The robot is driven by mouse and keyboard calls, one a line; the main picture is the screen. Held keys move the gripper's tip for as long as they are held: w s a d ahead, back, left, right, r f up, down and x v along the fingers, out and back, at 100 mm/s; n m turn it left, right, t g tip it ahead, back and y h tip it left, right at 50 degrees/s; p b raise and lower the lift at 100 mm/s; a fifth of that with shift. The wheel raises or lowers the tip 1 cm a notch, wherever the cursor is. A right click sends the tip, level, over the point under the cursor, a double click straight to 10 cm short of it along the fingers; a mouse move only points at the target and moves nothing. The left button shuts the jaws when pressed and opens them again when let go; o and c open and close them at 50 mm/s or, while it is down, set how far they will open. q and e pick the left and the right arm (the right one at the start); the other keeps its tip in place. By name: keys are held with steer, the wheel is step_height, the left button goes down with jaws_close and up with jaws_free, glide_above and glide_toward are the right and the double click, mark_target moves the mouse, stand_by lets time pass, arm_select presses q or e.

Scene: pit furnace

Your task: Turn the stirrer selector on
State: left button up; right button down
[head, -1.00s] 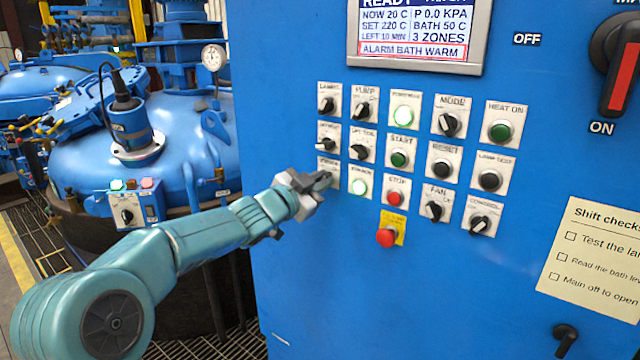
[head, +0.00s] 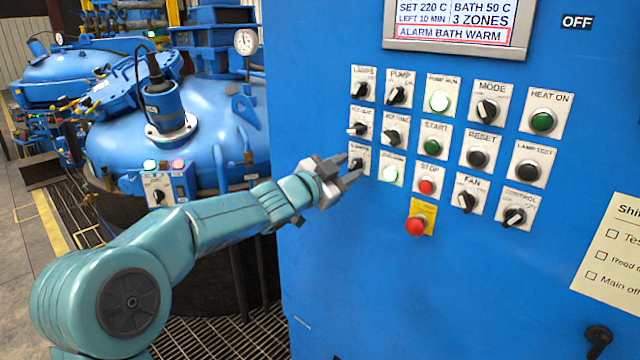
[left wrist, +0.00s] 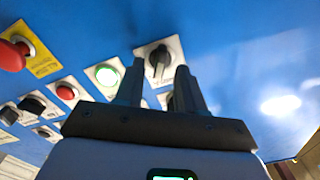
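A black selector knob (head: 357,163) sits on a small white plate at the left end of the lowest full row on the blue panel. Its label is too small to read, so I cannot confirm that it is the stirrer selector. My left gripper (head: 350,170) is right by this knob, with its fingers apart. In the left wrist view the knob (left wrist: 158,60) shows between and beyond the fingertips of the left gripper (left wrist: 158,75). I see no grip on it; whether a finger touches it cannot be told. My right gripper is not in view.
A lit green lamp (head: 390,174) and a red stop button (head: 427,186) are just right of the knob. A red mushroom button (head: 416,225) is below. Other selectors sit closely above. Blue vessels (head: 190,140) stand left of the panel.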

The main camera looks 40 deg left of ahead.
arm_select(q)
steer(key=s+a+b, duration=0.1)
steer(key=s, duration=1.3)
steer(key=shift+s, duration=0.25)
steer(key=w+d+f+n+g+h, duration=0.15)
steer(key=d+f, duration=0.35)
steer(key=f, duration=0.5)
steer(key=w+d+f+g+h, duration=0.1)
steer(key=w+d+f+g, duration=0.15)
steer(key=d+f, duration=0.6)
steer(key=w+d+f+n+g+h, duration=0.1)
steer(key=w+d+f+g+h, duration=0.15)
steer(key=f, duration=1.05)
steer(key=s+d+f+n+g+y, duration=0.1)
steer(key=s+d+f+n+g, duration=0.15)
steer(key=s+d+f, duration=0.4)
steer(key=s+d+f+n+g, duration=0.1)
steer(key=s+d+f+g, duration=0.25)
steer(key=f, duration=0.65)
steer(key=s+f+n+g, duration=0.1)
steer(key=s+f, duration=0.3)
steer(key=s, duration=0.4)
steer(key=s+f+n+g+y, duration=0.1)
steer(key=s+f+n+g, duration=0.1)
steer(key=s, duration=0.7)
steer(key=shift+d+f+g+y, duration=0.25)
steer(key=shift+f+g+y, duration=0.05)
steer(key=shift+f+g, duration=0.7)
